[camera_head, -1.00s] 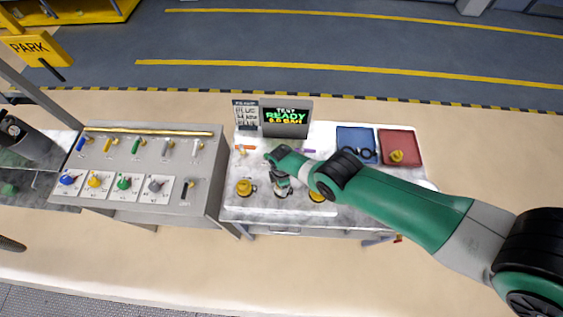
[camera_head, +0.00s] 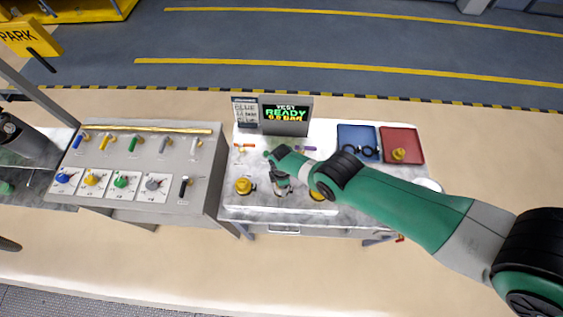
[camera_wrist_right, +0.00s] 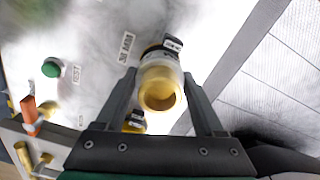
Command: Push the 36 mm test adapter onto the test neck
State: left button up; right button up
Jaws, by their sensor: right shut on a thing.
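My right gripper (camera_wrist_right: 161,100) is shut on a brass-rimmed adapter (camera_wrist_right: 161,92), one finger on either side. Its open brass end faces the wrist camera. A black part with a small white tag sits against its far end. A "36 MM" label (camera_wrist_right: 127,46) lies on the pale surface beside it. I cannot tell the test neck apart from the adapter, or whether they touch. In the head view my right gripper (camera_head: 282,187) is low over the front of the white bench. My left gripper is not in view.
Brass pieces stand left (camera_head: 243,186) and right (camera_head: 317,195) of the gripper, the right one partly behind my arm. A blue tray (camera_head: 370,132) holds black rings; a red tray (camera_head: 412,136) holds a brass piece. The screen (camera_head: 286,114) reads "READY". A green button (camera_wrist_right: 51,67) is nearby.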

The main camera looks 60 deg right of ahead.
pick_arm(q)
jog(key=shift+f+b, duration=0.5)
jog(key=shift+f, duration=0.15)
pick_arm(e)
jog(key=shift+f, duration=0.6)
jog(key=o, duration=1.5)
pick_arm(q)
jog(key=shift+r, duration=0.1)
